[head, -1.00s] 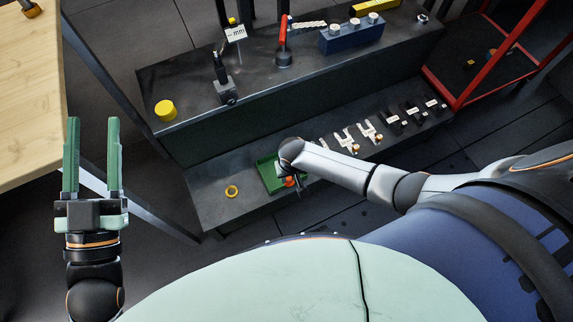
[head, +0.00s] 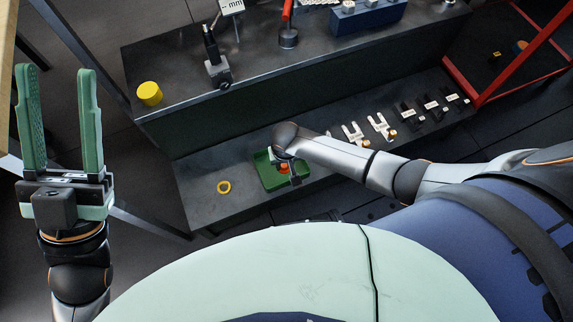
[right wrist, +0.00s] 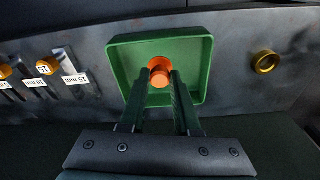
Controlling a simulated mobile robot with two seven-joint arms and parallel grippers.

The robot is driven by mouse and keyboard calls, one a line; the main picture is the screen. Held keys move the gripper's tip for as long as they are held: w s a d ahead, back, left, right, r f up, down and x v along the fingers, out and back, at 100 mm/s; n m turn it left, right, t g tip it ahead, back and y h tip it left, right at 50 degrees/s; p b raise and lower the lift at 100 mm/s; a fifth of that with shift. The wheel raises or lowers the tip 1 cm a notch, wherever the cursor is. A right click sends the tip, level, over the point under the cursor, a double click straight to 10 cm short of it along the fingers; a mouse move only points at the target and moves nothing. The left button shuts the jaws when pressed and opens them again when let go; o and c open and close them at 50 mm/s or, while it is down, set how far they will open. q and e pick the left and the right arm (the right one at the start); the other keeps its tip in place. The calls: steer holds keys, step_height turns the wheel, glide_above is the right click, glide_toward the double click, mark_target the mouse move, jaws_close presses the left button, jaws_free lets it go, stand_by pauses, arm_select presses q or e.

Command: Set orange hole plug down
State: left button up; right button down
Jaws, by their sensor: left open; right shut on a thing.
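The orange hole plug (right wrist: 160,66) sits between the fingertips of my right gripper (right wrist: 160,88), which is shut on it. A wider orange rim shows beyond a narrower round end. The plug is in front of the inside of the green tray (right wrist: 116,60); I cannot tell whether it touches the tray floor. In the head view the plug (head: 283,168) shows as a small orange patch over the tray (head: 266,178), partly hidden by my right wrist. My left gripper (head: 57,75) is open and empty at the left, away from the tray.
A yellow ring (head: 224,187) lies on the lower shelf left of the tray. Several labelled gauges (head: 379,126) lie to its right. A yellow cylinder (head: 149,93), a dial stand (head: 218,70) and a blue block (head: 366,15) stand on the upper shelf. A red frame (head: 513,68) is at right.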

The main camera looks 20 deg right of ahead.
mark_target(285, 167)
step_height(285, 167, down, 3)
steer(key=shift+r+b, duration=0.1)
steer(key=shift+b, duration=1)
arm_select(q)
steer(key=f, duration=0.1)
steer(key=d+f, duration=0.1)
steer(key=f, duration=0.1)
steer(key=shift+w+d+f, duration=0.15)
steer(key=shift+w, duration=0.05)
arm_select(e)
steer(key=shift+r, duration=0.1)
steer(key=shift+s, duration=0.1)
steer(key=shift+f, duration=0.3)
arm_select(q)
steer(key=shift+f, duration=0.1)
arm_select(e)
steer(key=c, duration=0.6)
jaws_free()
steer(key=shift+c, duration=0.2)
steer(key=shift+r, duration=0.1)
